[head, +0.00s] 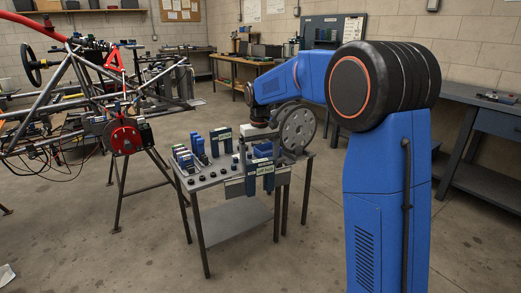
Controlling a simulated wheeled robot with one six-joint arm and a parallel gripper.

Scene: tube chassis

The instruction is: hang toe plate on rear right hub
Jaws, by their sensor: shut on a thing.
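My gripper (257,137) is low over the right half of a small grey cart, at the end of my blue arm. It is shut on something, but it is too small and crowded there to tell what. I cannot tell which plate is the toe plate. A red hub (125,135) is on the near end of the tube chassis (75,70), left of the cart and apart from my gripper.
The cart (205,184) carries blue blocks and black knobs at its left. A grey disc with holes (297,128) stands at its right, close to my gripper. A stand (118,195) is under the chassis by the hub. Bare floor lies between stand and cart.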

